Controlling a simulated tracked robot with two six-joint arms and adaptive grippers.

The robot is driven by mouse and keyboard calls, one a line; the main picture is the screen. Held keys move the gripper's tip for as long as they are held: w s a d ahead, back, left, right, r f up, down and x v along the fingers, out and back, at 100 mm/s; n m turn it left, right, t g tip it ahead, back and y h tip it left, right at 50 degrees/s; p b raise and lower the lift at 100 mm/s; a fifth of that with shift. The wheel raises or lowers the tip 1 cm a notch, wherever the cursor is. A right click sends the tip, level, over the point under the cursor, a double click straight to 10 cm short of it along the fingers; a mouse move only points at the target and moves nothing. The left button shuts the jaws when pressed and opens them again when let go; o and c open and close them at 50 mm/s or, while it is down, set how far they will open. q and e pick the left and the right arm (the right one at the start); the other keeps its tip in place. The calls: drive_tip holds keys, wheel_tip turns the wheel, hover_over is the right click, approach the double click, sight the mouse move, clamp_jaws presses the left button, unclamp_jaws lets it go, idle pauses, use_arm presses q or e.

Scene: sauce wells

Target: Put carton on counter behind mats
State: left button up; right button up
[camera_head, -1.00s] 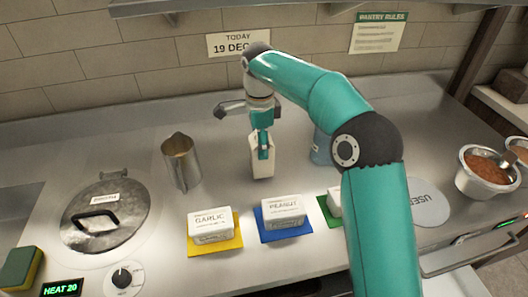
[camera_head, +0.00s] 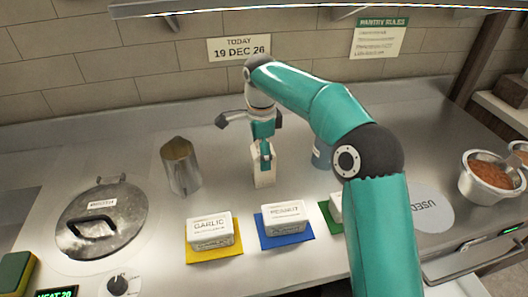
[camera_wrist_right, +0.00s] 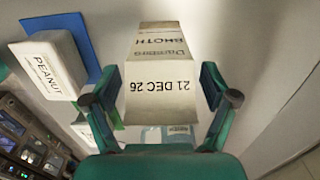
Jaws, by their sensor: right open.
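The white carton (camera_head: 264,176) stands upright on the steel counter (camera_head: 225,187), behind the mats and right of the metal pitcher. My right gripper (camera_head: 265,154) is over it from above. In the right wrist view the carton (camera_wrist_right: 160,95) shows a label with "BROTH" and "21 DEC 26". There my right gripper's fingers (camera_wrist_right: 160,84) are apart, one on each side of it. The mats are yellow (camera_head: 194,256), blue (camera_head: 268,242) and green (camera_head: 327,214). White tubs sit on them, marked GARLIC (camera_head: 210,231) and PEANUT (camera_head: 285,218). My left gripper is out of view.
A metal pitcher (camera_head: 181,166) stands left of the carton. A bluish container (camera_head: 320,152) is partly hidden behind my right arm. A lidded pot (camera_head: 100,222) is at left, a round USED pad (camera_head: 425,212) and a bowl of brown food (camera_head: 488,180) at right.

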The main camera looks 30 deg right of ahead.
wheel_tip(320, 180, up, 8)
drive_tip(key=shift+f+p, duration=0.15)
drive_tip(key=shift+p, duration=0.75)
drive_tip(key=shift+f, duration=0.1)
